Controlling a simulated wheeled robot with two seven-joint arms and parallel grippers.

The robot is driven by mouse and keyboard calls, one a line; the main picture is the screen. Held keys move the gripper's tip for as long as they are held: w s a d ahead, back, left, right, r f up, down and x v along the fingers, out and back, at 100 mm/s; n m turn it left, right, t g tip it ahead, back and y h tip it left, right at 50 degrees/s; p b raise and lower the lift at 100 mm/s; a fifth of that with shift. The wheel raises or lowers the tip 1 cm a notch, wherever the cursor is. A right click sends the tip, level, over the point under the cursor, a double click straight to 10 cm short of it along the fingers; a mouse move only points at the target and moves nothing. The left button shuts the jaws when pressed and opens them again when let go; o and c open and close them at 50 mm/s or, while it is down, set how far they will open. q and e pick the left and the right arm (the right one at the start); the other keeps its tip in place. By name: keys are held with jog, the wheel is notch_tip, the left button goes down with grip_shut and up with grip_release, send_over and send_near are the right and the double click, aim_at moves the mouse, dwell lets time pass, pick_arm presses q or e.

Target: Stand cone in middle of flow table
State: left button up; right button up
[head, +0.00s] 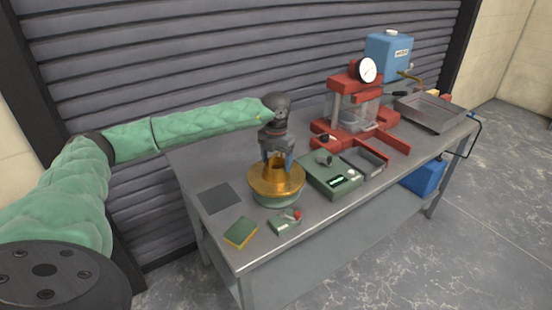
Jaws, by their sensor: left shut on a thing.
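The flow table (264,188) is a round brass disc on a green base near the front left of the grey bench. A brass cone (277,173) stands over the middle of the disc and looks upright. My left gripper (276,158) points down from above and is shut on the cone, with its fingers on either side of the upper part. Whether the cone's foot touches the disc I cannot tell. My right gripper is not in view.
A dark flat mat (219,197), a green and yellow sponge (241,232) and a small green box with a red button (285,222) lie near the flow table. A green instrument (333,179) stands close on its right. A red press (352,112) and a metal tray (430,112) are farther right.

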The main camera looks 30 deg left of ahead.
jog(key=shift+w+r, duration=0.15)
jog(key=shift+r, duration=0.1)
pick_arm(q)
jog(key=o, duration=1.2)
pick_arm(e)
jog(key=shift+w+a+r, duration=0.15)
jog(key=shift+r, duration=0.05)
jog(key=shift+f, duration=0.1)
